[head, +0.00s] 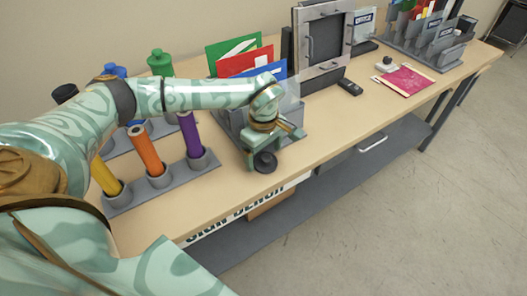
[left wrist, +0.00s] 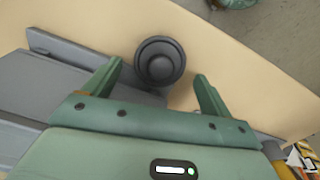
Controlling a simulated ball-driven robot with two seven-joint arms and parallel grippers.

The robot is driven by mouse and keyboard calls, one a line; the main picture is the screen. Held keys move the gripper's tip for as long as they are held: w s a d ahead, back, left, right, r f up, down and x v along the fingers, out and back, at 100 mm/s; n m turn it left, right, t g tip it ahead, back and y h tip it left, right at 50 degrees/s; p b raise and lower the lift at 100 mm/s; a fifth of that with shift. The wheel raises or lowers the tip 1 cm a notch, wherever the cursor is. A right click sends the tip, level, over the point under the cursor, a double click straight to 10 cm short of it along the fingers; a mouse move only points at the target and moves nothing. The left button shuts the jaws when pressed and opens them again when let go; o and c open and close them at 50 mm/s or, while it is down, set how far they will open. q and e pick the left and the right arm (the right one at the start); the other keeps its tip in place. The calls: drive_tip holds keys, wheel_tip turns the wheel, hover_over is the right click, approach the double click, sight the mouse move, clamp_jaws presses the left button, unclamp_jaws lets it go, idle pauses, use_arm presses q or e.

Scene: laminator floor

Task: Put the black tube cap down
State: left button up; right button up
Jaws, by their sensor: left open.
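The black tube cap (head: 265,162) is a small round dark piece on the wooden bench top, near its front edge. In the left wrist view the cap (left wrist: 160,62) shows as dark rings with a rounded centre, over the tan surface. My left gripper (head: 273,147) is just above the cap. Its green fingers (left wrist: 158,74) are spread wide, one on each side of the cap, with gaps between them and it. My right gripper is not in view.
A grey rack (head: 207,168) with orange, yellow and purple tubes stands left of the gripper. A grey holder (head: 232,122) with coloured folders is right behind it. A framed press (head: 323,45) and black remote (head: 350,87) stand farther right. The bench front right is clear.

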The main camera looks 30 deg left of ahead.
sight(264, 156)
use_arm(q)
wheel_tip(264, 156, up, 12)
drive_tip(key=p, duration=0.3)
drive_tip(key=shift+r, duration=0.25)
